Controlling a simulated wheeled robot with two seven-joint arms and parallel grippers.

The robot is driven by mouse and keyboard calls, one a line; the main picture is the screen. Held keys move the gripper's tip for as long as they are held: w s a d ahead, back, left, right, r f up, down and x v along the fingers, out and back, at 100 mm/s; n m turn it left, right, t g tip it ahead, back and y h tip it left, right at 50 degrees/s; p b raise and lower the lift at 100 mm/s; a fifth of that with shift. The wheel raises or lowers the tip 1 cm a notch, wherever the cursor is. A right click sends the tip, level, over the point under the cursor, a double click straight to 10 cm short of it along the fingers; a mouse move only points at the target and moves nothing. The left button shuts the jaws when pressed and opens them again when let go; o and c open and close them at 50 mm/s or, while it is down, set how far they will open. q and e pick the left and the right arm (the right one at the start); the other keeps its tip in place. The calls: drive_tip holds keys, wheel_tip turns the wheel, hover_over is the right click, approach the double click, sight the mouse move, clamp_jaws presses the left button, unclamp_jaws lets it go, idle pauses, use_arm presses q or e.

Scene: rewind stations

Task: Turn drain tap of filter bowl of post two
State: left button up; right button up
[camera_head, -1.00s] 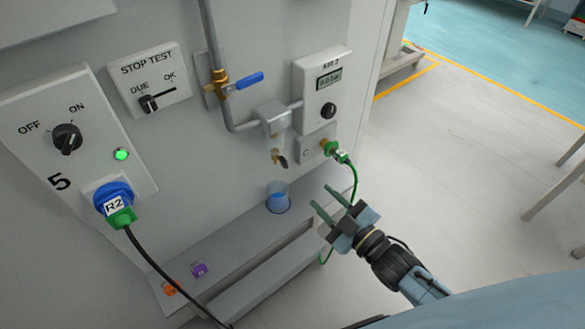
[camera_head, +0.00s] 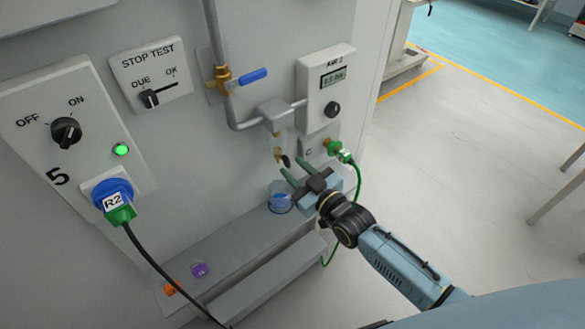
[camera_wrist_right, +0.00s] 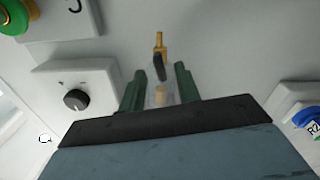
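The clear filter bowl (camera_head: 278,146) hangs under a grey pipe block on the wall panel. Its small drain tap (camera_head: 285,161) has a dark lever at the bottom. My right gripper (camera_head: 291,172) is open and empty, with its green fingertips close to the tap. In the right wrist view, which looks upside down, the brass drain tap (camera_wrist_right: 160,48) and its dark lever appear just past and between the fingertips (camera_wrist_right: 160,72). The bowl (camera_wrist_right: 160,95) shows between the fingers. I cannot tell whether anything touches. My left gripper is not in view.
A cup with blue liquid (camera_head: 280,197) stands on the ledge below the tap. A green connector (camera_head: 338,150) with a green hose is close right of my gripper. A blue-handled valve (camera_head: 250,76) is above. Purple (camera_head: 199,268) and orange (camera_head: 173,287) items lie on the ledge.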

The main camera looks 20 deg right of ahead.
drive_tip(key=shift+w+a, duration=0.25)
drive_tip(key=shift+w, duration=0.4)
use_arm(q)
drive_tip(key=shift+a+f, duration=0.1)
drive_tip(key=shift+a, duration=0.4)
use_arm(e)
drive_tip(key=shift+c, duration=0.4)
clamp_jaws()
drive_tip(key=shift+m, duration=0.7)
unclamp_jaws()
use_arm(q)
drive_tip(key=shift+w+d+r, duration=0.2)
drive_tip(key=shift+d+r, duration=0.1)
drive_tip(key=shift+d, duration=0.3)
use_arm(e)
drive_tip(key=shift+o, duration=0.4)
